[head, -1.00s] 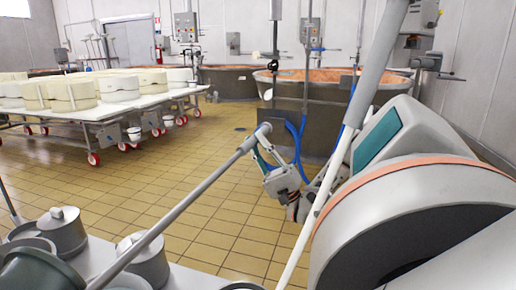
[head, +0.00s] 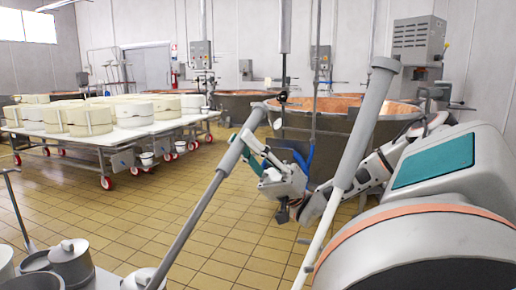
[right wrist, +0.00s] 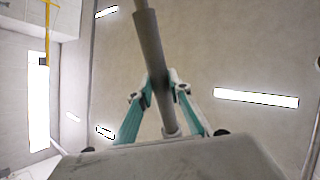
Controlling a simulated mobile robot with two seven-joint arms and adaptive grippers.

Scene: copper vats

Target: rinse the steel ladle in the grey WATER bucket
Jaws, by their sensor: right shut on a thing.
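My right gripper (head: 250,147) is shut on a long grey pole (head: 197,217) at its thicker upper grip. The pole slants down to the lower left and its lower end runs out of view, so no ladle bowl shows. In the right wrist view the teal fingers (right wrist: 162,100) close around the grey shaft (right wrist: 150,50). Several grey metal vessels, one a lidded can (head: 72,265), stand at the lower left. No WATER label is readable, so I cannot tell which is the water bucket. My left gripper is out of view.
A second pale pole (head: 345,165) stands slanted in the right foreground. A wheeled table (head: 150,133) with white cheese moulds stands at the back left. Copper vats (head: 330,108) stand behind my right gripper. The tiled floor between is clear.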

